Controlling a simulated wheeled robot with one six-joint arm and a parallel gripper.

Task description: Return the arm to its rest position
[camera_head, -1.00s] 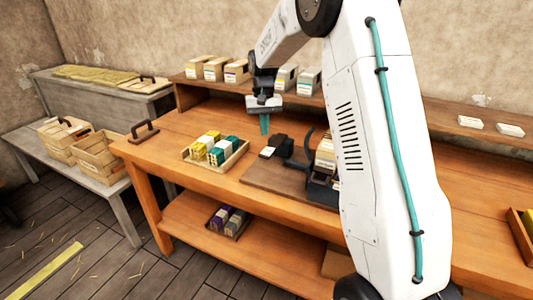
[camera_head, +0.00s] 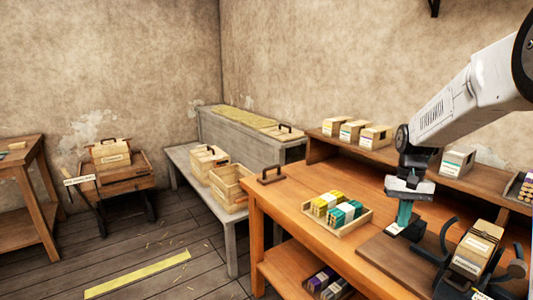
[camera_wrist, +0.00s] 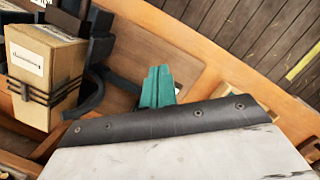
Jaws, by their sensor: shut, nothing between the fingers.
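My gripper (camera_head: 404,213) has teal fingers and points down above the orange workbench (camera_head: 290,208), just left of the press. Its fingers are together with nothing between them; they also show in the wrist view (camera_wrist: 157,88). My white arm reaches in from the right edge of the head view. The handwheel press (camera_head: 440,262) has dark curved wheel parts and stands on a brown board, with a labelled wooden box (camera_head: 475,250) in it. In the wrist view the box (camera_wrist: 45,75) is at the left, apart from my fingers.
A tray (camera_head: 352,226) of yellow, white and teal blocks sits left of my gripper. Several labelled boxes (camera_head: 354,130) stand on the raised shelf behind. A grey bench (camera_head: 185,157) with crates is at the left. The floor (camera_head: 130,240) there is mostly open, with a yellow strip.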

